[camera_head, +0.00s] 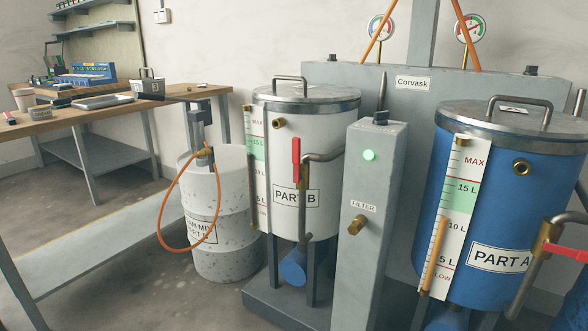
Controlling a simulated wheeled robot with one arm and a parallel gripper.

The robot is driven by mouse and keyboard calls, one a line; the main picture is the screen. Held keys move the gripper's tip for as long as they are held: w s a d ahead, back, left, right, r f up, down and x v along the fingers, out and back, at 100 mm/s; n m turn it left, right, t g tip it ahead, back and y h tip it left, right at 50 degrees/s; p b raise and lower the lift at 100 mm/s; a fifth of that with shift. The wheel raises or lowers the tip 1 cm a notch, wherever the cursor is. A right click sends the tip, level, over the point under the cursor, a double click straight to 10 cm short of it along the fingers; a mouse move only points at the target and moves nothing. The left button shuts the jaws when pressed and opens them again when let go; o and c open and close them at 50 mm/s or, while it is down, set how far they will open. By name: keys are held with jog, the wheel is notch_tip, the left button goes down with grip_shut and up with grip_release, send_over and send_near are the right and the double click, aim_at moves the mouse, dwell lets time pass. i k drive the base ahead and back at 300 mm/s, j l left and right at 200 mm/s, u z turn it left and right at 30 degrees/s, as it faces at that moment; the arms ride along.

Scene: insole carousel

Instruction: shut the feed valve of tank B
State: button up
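Tank B (270,160) is the white tank with a lidded top and a PART B label, in the middle of the head view. A red lever (296,158) stands upright at its front right. The lever sits by a brass valve body (305,178) on a grey pipe that bends right towards the filter column and also runs down in front of the tank. The lever is in line with the downward pipe run. The lever's link to the valve is too small to tell clearly. My gripper is not in view.
The filter column (370,225) with a lit green lamp (369,155) stands close right of the valve. Blue tank A (525,190) has its own red lever (566,252), lying nearly level. A drum (226,255) with an orange hose stands left. A workbench (100,115) is at far left.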

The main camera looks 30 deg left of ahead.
aim_at(296, 141)
jog(key=u, duration=1.35)
